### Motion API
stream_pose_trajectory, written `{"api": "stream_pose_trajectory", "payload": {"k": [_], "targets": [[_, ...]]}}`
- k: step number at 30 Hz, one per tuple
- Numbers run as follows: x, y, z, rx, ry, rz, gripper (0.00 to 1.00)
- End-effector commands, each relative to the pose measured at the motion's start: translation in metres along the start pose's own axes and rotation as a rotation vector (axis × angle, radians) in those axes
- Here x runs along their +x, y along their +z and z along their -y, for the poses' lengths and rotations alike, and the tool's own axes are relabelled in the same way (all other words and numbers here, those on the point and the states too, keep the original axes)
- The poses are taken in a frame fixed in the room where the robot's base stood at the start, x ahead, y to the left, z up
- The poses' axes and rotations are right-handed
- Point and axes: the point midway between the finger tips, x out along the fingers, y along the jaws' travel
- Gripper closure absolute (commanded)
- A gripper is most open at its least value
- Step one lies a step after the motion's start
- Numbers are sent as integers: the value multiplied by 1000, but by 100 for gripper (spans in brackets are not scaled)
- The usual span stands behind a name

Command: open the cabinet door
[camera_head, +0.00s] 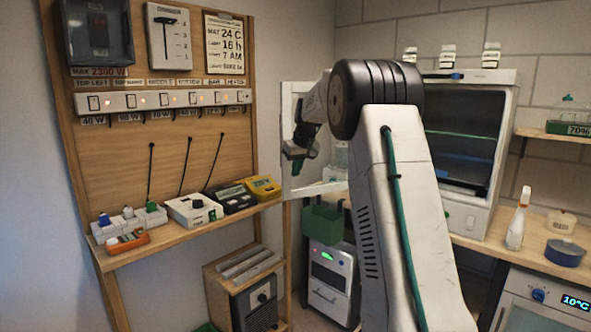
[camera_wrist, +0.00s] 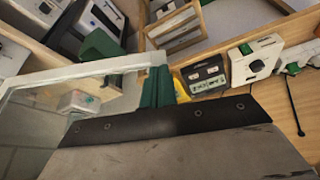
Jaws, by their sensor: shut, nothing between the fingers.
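The white cabinet (camera_head: 504,120) stands on the bench behind my arm, its dark front showing a shelf inside. Its white-framed, clear-paned door (camera_head: 288,135) stands swung out to the left, well away from the front; its hinge side is hidden by my arm. My gripper (camera_head: 294,168) is by the door's outer part, fingers pointing down. In the wrist view the door frame (camera_wrist: 85,72) crosses the left half, and my green fingers (camera_wrist: 158,90) are shut and empty next to the frame's end. I cannot tell whether they touch it.
A wooden shelf (camera_head: 185,233) with meters and bottles stands left of the door. A green bin (camera_head: 323,224) on a white unit (camera_head: 331,275) is below the door. A spray bottle (camera_head: 519,218) and blue pot (camera_head: 565,253) stand on the right bench.

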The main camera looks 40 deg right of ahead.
Motion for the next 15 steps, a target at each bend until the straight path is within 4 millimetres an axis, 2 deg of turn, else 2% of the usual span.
{"api": "stream_pose_trajectory", "payload": {"k": [3, 9, 15], "targets": [[-8, 17, 5, 0, -1, 1, 100], [-58, 13, 6, -1, 1, -3, 100], [-91, 13, 7, -1, 0, -1, 100]]}}
